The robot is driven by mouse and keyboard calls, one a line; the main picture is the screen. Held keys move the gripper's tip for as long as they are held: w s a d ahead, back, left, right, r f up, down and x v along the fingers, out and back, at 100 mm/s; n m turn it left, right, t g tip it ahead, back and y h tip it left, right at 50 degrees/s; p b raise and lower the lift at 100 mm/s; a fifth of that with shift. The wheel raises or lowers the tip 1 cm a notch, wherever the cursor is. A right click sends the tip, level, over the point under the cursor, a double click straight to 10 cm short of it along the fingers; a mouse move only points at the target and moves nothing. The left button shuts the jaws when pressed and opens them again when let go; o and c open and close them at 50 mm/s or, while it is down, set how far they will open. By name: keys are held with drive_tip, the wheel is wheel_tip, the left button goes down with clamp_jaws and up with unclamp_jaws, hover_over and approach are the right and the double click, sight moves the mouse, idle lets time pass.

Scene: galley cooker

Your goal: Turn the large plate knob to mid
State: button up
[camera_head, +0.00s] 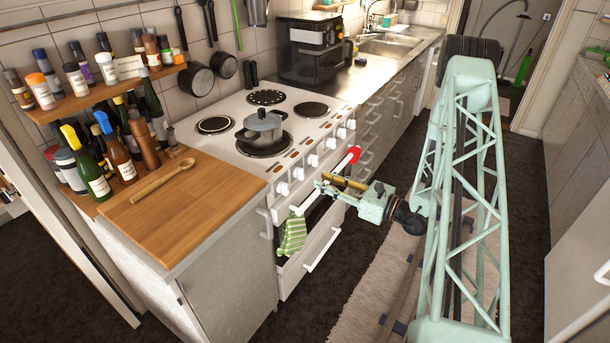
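The white cooker (232,150) has several white knobs along its sloping front panel, among them a near one (283,188), a middle one (313,160) and a far one (342,132). I cannot tell which one belongs to the large plate, nor read their settings. A grey lidded pot (262,128) stands on the front plate nearest me. My gripper (330,178) is in front of the cooker, just off the panel, pointing left towards the knobs. A red-tipped part (347,158) shows beside it. Its fingertips are small and partly overlap the cooker front, so their opening is unclear.
A green striped towel (292,236) hangs on the oven handle below my gripper. A wooden worktop (180,215) with a wooden spoon (163,180) and bottles lies left of the cooker. A coffee machine (312,50) stands beyond it. The floor right of the cooker has a rug (365,270).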

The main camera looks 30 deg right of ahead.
sight(304, 173)
drive_tip(key=shift+b+x, duration=0.65)
drive_tip(key=shift+x, duration=3.65)
drive_tip(key=shift+f, duration=0.1)
drive_tip(key=c, duration=0.9)
